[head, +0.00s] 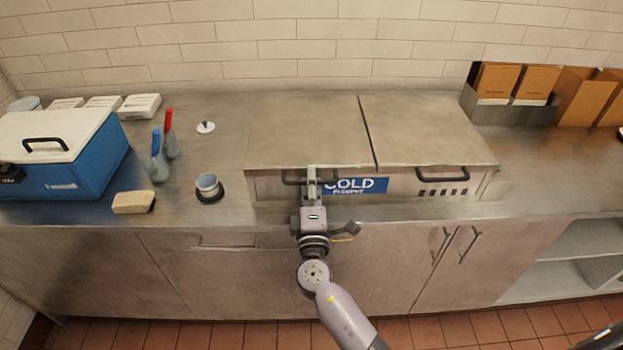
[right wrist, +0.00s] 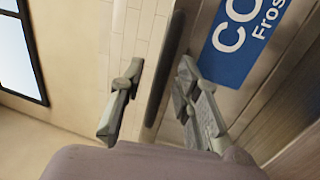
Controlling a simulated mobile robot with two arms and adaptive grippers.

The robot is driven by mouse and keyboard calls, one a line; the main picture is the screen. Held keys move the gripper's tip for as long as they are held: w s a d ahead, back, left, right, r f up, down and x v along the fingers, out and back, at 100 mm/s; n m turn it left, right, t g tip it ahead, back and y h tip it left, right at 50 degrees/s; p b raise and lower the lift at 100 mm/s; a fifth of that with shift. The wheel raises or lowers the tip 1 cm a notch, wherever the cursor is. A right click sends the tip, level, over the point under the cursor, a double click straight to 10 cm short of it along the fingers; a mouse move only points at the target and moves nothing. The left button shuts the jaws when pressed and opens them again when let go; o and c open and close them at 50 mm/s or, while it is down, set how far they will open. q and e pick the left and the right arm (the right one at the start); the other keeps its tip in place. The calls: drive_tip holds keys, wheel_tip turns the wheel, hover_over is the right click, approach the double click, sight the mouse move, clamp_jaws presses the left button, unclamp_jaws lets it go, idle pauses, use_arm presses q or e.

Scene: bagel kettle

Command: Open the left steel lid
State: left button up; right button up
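The left steel lid (head: 305,125) lies closed and flat on the steel unit with the blue COLD label (head: 362,186). Its dark bar handle (head: 291,179) is on the front edge, partly hidden by my right gripper (head: 311,178). My right gripper reaches up to this handle from the front. The label also shows there (right wrist: 240,40). My left gripper is not in view.
The closed right lid (head: 425,125) with its own handle (head: 442,174) is beside the left one. Brown boxes (head: 580,95) stand right. The lid tops are clear.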

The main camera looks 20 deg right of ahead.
drive_tip(key=shift+c, duration=0.4)
clamp_jaws()
idle(0.5)
